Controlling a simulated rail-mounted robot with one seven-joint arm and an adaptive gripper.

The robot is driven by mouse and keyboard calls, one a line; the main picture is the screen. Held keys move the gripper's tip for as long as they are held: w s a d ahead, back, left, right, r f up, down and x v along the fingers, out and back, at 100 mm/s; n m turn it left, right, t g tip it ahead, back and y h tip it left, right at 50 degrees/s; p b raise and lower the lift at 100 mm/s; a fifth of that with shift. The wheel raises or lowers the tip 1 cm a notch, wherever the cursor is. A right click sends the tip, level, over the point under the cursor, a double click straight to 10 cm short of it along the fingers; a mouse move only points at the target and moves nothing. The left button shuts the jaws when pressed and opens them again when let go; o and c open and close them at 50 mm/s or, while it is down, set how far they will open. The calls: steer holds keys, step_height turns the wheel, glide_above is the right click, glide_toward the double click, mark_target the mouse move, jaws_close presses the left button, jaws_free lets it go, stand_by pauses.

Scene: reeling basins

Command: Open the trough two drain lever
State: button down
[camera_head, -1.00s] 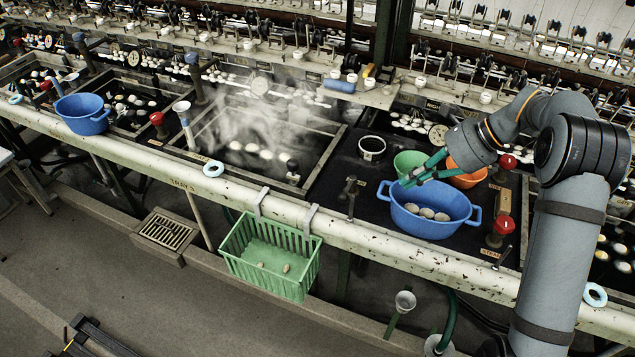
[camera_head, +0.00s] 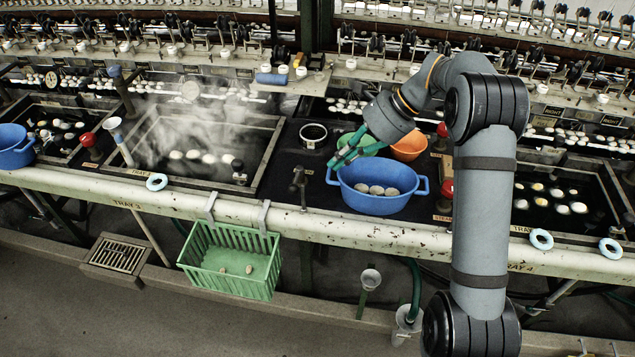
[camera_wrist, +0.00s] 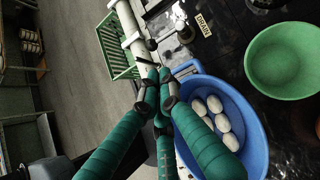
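A dark T-shaped lever (camera_head: 299,182) stands upright on the black deck, left of the blue basin (camera_head: 380,204). I cannot read a trough number on it. In the wrist view, a DRAIN label (camera_wrist: 204,25) lies beside a dark metal fitting (camera_wrist: 185,32), which looks like the same lever. My gripper (camera_head: 336,164) has green-wrapped fingers and hangs above the basin's back left rim, to the right of the lever and apart from it. In the wrist view its fingertips (camera_wrist: 154,78) are close together with nothing visible between them.
The blue basin holds several white cocoons. A green bowl (camera_wrist: 284,60) and an orange bowl (camera_head: 410,146) stand behind it. A green basket (camera_head: 230,270) hangs on the front rail (camera_head: 330,228). A steaming trough (camera_head: 205,135) lies left of the lever.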

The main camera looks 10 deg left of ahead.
mark_target(296, 179)
steer(key=shift+d, duration=0.15)
steer(key=x, duration=1)
steer(key=shift+p, duration=0.3)
